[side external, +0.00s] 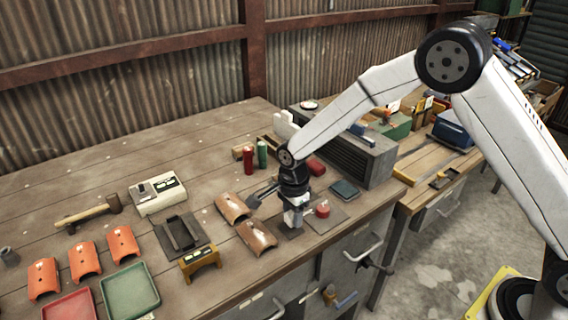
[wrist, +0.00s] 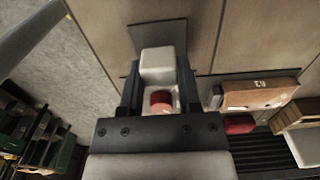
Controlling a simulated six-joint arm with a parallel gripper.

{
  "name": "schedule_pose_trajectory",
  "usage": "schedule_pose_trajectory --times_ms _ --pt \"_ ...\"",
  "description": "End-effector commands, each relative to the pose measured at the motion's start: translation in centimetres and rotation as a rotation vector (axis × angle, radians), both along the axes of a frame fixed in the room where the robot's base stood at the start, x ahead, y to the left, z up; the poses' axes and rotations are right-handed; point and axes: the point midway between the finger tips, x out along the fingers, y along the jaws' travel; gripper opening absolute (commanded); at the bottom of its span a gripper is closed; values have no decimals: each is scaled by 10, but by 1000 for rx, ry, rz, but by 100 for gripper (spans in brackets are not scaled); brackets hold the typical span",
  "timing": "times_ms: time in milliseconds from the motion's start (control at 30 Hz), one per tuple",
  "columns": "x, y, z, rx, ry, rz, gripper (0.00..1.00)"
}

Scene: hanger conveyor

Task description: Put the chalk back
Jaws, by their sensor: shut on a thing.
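My gripper (side external: 293,207) points down low over the bench near its front edge. In the wrist view my gripper (wrist: 158,92) has its two dark fingers on either side of a pale white block (wrist: 157,65). Its lower end also shows in the side view (side external: 293,219), at or just above a small dark plate (side external: 289,232). A round red piece (wrist: 160,101) shows between the fingers beside the white block. I cannot tell for certain which piece is the chalk.
A dark louvred box (side external: 345,145) stands behind on the right. A red cylinder (side external: 316,167) and a dark green pad (side external: 345,190) lie near it. Curved orange tiles (side external: 257,237) and a yellow-brown stand (side external: 199,259) are to the left.

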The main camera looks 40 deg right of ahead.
Motion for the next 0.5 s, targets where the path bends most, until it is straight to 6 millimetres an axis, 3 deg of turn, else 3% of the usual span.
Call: schedule_pose_trajectory --times_ms 500 --pt "0 0 -16 0 -1 0 0"
